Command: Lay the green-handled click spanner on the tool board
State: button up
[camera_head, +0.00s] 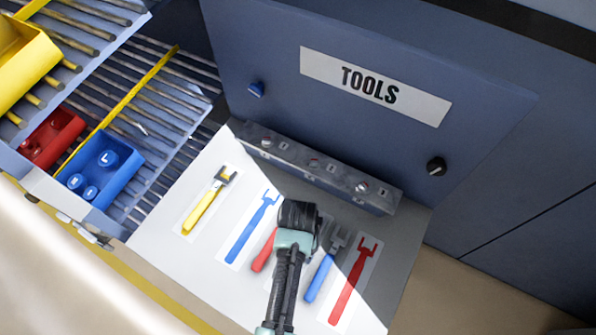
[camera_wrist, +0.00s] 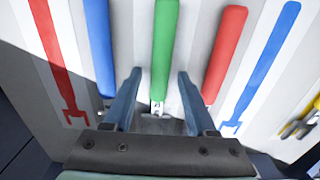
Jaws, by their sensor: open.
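The green-handled click spanner (camera_wrist: 165,45) shows in the wrist view, its handle at top middle and its metal head (camera_wrist: 157,108) lower down. It appears to lie on the pale tool board (camera_head: 170,252), between a blue-handled and a red-handled spanner. My gripper (camera_wrist: 160,74) is open, with one finger on each side of the green spanner near its handle's lower end. No contact is clear. In the head view my gripper (camera_head: 297,215) is over the middle of the board and hides the green spanner.
The board also bears a yellow spanner (camera_head: 204,203), a red-handled one (camera_head: 264,250), a blue-handled one (camera_head: 319,278), and flat blue (camera_head: 250,227) and red (camera_head: 351,285) spanner shapes. A metal block (camera_head: 318,170) and TOOLS panel (camera_head: 480,120) stand behind. Blue (camera_head: 122,182) and red bins (camera_head: 50,138) are left.

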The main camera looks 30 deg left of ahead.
notch_tip(320, 180, up, 12)
jog(key=shift+r+b, duration=0.15)
jog(key=shift+b, duration=0.2)
jog(key=w+r+t+y, duration=0.2)
jog(key=w+r+t, duration=0.6)
jog(key=w+r, duration=0.75)
jog(key=w+d+r+t, duration=0.2)
jog(key=r+t, duration=0.1)
jog(key=r, duration=0.5)
jog(key=w+d+r+t, duration=0.1)
jog(key=w+r+t, duration=0.15)
jog(key=r, duration=0.65)
jog(key=s+d+r+t+h, duration=0.1)
jog(key=s+d+r+t, duration=0.15)
jog(key=r, duration=0.55)
jog(key=s+d+r+t, duration=0.15)
jog(key=r+t, duration=0.25)
jog(key=r, duration=0.4)
jog(key=s+d+r+t, duration=0.2)
jog(key=s+r, duration=0.3)
jog(key=r, duration=0.3)
jog(key=s+d+r+t+h, duration=0.1)
jog(key=s+d+r+t, duration=0.1)
jog(key=s+r+t, duration=0.3)
notch_tip(320, 180, up, 3)
jog(key=shift+s+f, duration=0.15)
jog(key=shift+s, duration=0.1)
jog(key=shift+d, duration=0.1)
